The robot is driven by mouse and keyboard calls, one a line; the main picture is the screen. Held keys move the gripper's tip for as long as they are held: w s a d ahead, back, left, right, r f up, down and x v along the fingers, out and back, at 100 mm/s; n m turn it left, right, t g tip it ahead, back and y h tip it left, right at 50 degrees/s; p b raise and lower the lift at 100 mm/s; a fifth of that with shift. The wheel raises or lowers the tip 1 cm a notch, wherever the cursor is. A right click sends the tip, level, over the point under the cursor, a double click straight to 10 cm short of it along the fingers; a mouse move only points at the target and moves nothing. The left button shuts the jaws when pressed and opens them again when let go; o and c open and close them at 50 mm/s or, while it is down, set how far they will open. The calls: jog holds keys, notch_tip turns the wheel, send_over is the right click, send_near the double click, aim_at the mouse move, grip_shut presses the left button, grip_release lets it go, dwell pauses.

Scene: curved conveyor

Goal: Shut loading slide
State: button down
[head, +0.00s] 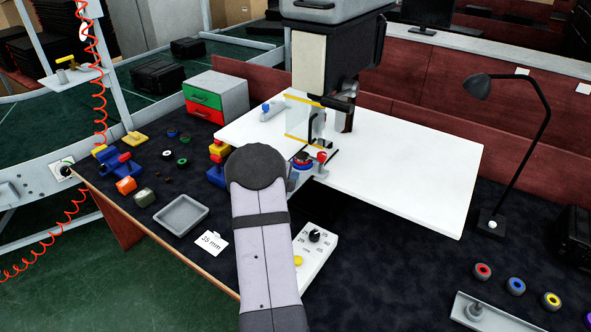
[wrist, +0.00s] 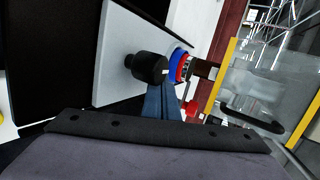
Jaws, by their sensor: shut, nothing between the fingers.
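The loading slide shows only in part, at the front edge of the white machine table under the press, with a blue and red ringed piece (head: 303,159) on it. In the wrist view the ringed piece (wrist: 181,62) is close up, next to a black round knob (wrist: 148,67). My gripper (wrist: 163,98) is shut and empty, its blue-grey fingers just below the knob in the picture. I cannot tell whether they touch it. My arm hides part of the slide in the head view. How far the slide stands out is unclear.
A clear guard with yellow edges (head: 303,97) and a black handle (wrist: 252,118) stands close by at the press. The white table (head: 420,165) is clear at right. A dial box (head: 316,240), a grey tray (head: 181,214) and small parts lie on the dark bench.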

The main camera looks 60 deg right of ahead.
aim_at(306, 163)
jog(key=shift+w+d+p, duration=0.2)
jog(key=shift+d+p, duration=0.25)
jog(key=shift+d, duration=0.65)
jog(key=d+p, duration=0.1)
jog(key=d, duration=0.5)
jog(key=shift+d, duration=0.4)
jog(key=shift+a, duration=0.2)
